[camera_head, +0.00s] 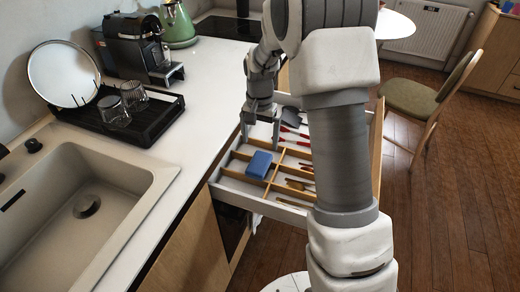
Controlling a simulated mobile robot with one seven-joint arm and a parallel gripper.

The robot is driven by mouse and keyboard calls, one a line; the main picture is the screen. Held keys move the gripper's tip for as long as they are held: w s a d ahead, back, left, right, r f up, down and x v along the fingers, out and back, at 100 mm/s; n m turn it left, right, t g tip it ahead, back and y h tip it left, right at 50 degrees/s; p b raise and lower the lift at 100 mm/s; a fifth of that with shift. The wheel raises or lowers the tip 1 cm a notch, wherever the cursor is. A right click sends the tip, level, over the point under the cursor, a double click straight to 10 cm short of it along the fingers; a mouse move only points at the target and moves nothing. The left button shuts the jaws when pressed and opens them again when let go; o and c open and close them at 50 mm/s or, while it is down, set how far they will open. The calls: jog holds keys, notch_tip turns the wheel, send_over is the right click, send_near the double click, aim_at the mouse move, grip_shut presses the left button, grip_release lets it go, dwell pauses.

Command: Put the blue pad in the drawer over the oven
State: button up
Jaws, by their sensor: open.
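The blue pad (260,164) lies in a front-left compartment of a pulled-out drawer (262,207), which has wooden dividers. It looks slightly tilted against a divider, though I cannot be sure. My gripper (260,140) points down over the drawer, behind the pad in the picture. Its two fingers are apart, with nothing seen between them, and it appears clear of the pad. My arm hides the right part of the drawer. A dark front shows below the drawer; I cannot tell whether it is the oven.
Cutlery, some with red handles (304,136), lies in other compartments. Left of the drawer are the white counter (190,125), a sink (85,205) and a black rack (120,118) with glasses. A coffee machine (130,50) and green kettle (178,25) stand behind. A chair (412,97) stands right on open floor.

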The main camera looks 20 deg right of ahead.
jog(key=s+r+n+t, duration=0.1)
jog(key=s+r, duration=0.4)
jog(key=r, duration=0.7)
jog(key=s+a+r+n+t, duration=0.1)
jog(key=s+r+n+t, duration=0.1)
jog(key=s, duration=0.8)
jog(key=s+r+n+t, duration=0.2)
jog(key=s+r+n, duration=0.2)
jog(key=s, duration=0.7)
notch_tip(320, 180, up, 3)
jog(key=shift+s+a+f+t, duration=0.1)
jog(key=shift+s+a+t, duration=0.2)
jog(key=shift+a, duration=0.1)
